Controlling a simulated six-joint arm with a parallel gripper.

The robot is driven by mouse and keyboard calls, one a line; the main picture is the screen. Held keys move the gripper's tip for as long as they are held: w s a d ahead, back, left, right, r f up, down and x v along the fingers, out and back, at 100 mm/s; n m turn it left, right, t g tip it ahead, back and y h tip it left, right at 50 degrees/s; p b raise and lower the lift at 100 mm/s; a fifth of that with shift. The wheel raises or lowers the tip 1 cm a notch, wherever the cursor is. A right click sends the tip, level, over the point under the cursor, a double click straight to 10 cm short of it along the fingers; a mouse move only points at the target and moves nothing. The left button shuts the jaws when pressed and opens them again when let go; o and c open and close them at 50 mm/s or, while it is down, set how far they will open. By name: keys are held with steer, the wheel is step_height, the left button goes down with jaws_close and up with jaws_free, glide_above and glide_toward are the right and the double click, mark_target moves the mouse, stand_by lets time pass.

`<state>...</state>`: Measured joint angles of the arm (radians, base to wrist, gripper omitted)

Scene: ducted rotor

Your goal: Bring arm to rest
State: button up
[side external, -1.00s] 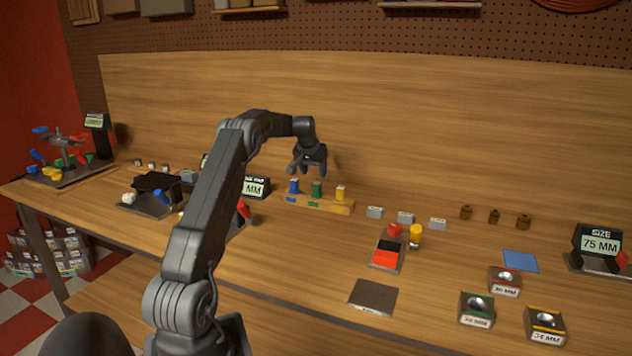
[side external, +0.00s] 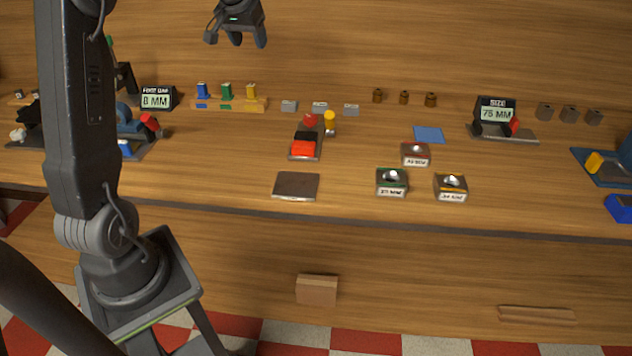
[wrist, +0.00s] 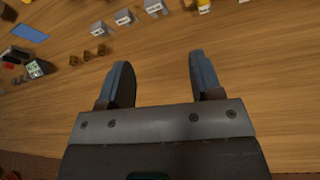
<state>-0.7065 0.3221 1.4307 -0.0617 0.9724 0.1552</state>
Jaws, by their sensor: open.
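My gripper (side external: 240,38) is at the top of the side view, raised above the bench and in front of the wooden back panel. Its fingers point down and are spread, with nothing between them. In the wrist view my gripper (wrist: 158,85) shows two separate dark fingers with only bare wood between them. My arm stands upright at the left of the side view, and its upper part is cut off by the top edge.
Below my gripper is a wooden rack (side external: 230,103) with blue, green and yellow pieces. Grey blocks (side external: 320,107) and brown cylinders (side external: 404,97) line the back. A size display (side external: 495,112) stands right.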

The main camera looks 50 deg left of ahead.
steer(key=s+d+r+m+t+h, duration=0.15)
steer(key=s+d, duration=0.25)
steer(key=d, duration=0.7)
steer(key=s+d+r+m+g+y, duration=0.15)
steer(key=s+d, duration=0.25)
steer(key=d, duration=0.7)
steer(key=s+d+f+m+h, duration=0.1)
steer(key=s+d+f, duration=0.2)
steer(key=s+d, duration=0.3)
steer(key=s+d+f+m+t+h, duration=0.1)
steer(key=s+d+f+m, duration=0.1)
steer(key=s+d, duration=0.4)
steer(key=s+f, duration=0.1)
steer(key=s, duration=0.1)
steer(key=shift+s+f+m+t+h, duration=0.3)
steer(key=shift+s+f, duration=0.05)
steer(key=shift+d, duration=0.1)
